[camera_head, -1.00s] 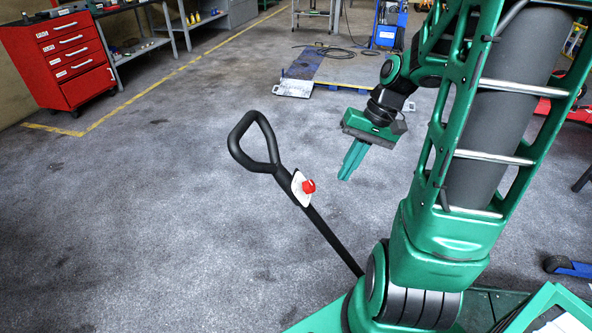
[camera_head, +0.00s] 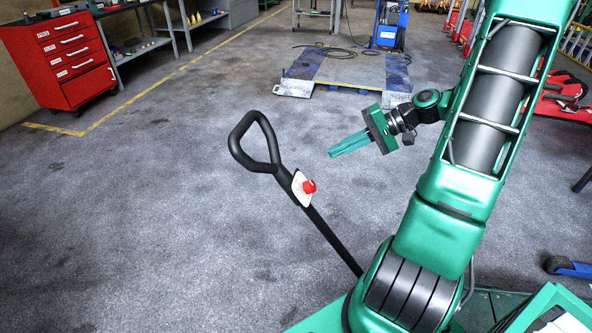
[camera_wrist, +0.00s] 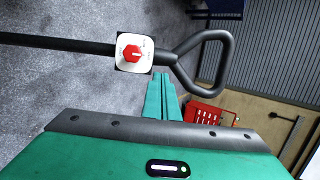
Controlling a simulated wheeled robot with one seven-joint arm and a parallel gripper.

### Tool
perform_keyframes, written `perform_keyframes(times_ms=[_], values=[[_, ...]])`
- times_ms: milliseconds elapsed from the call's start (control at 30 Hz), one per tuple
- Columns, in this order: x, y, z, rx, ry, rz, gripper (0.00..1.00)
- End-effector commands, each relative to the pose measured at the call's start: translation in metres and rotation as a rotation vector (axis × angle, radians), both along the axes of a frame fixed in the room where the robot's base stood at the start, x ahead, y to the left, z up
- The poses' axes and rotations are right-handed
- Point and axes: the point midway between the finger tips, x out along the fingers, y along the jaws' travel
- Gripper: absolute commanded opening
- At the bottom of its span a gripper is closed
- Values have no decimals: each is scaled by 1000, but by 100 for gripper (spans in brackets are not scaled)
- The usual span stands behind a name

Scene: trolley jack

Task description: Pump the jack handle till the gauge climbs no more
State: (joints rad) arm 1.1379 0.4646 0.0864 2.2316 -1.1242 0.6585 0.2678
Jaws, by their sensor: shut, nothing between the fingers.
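The black jack handle (camera_head: 325,238) rises at a slant from behind my base and ends in a loop grip (camera_head: 254,142) at upper left. A white plate with a red knob (camera_head: 309,186) sits on the shaft below the loop. My gripper (camera_head: 332,153) is shut and empty, right of the loop and apart from it, its fingers pointing left. In the wrist view the handle (camera_wrist: 60,42) lies across the top, with the plate and red knob (camera_wrist: 132,52) just beyond my fingertips (camera_wrist: 161,76). No gauge reading can be made out, and the jack's body is hidden.
A red tool cabinet (camera_head: 66,60) stands at the far left beside a workbench (camera_head: 140,44). A low lift platform (camera_head: 350,72) and a blue machine (camera_head: 390,24) are at the back. The floor around the handle is clear.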

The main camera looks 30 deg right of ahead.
Motion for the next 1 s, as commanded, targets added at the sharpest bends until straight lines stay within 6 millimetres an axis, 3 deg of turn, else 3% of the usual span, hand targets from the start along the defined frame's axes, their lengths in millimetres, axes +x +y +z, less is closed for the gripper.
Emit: perform_keyframes(times_ms=[367, 1000], values=[[4, 7, -5, 0, 3, 2, 0], [50, 85, -65, 0, 3, 4, 0]])
